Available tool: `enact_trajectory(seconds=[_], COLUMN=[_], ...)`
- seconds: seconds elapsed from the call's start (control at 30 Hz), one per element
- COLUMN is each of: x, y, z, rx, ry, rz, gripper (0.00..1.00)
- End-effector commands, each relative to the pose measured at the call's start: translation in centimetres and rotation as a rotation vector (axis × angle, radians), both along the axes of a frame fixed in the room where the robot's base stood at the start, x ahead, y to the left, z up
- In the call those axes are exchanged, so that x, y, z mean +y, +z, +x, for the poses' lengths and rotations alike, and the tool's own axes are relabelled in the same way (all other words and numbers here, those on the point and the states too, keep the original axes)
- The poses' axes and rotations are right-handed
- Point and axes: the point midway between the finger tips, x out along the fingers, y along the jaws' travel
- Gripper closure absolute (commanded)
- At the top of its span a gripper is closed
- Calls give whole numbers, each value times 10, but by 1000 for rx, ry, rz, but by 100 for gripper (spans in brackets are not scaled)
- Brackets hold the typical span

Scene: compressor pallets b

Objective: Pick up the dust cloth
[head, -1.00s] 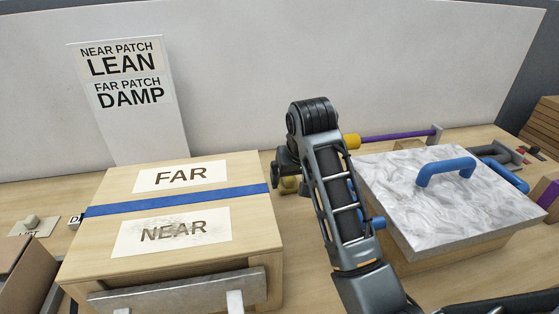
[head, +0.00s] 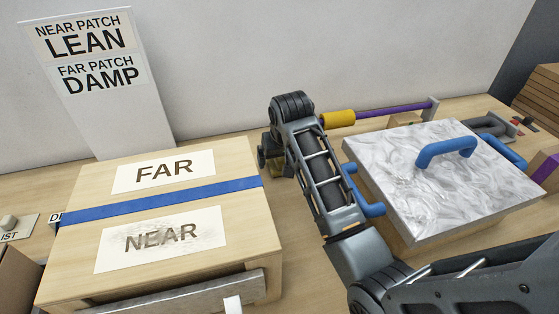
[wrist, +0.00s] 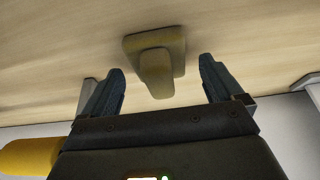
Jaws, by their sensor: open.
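In the wrist view an olive-yellow pad with a stubby grip (wrist: 157,70) rests on the wooden surface. I take it to be the dust cloth, but no label on it can be read. My gripper (wrist: 161,66) is open, with a dark finger on either side of the grip and gaps on both sides. It holds nothing.
A wooden box (head: 255,215) with FAR and NEAR patches stands left of my arm. A marbled slab (head: 400,180) with a blue handle is at right. A yellow-and-purple rod (head: 385,110) lies behind. A sign (head: 100,80) leans at the back wall.

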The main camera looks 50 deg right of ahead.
Motion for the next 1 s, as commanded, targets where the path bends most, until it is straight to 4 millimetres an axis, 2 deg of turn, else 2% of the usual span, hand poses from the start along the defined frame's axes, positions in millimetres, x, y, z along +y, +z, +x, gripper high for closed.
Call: enact_trajectory(seconds=[0.3, 1.0], x=[-2, -2], y=[-6, -6], z=[2, 2], rx=[-1, -1], ry=[-1, 0], rz=[0, -1], gripper=[6, 72])
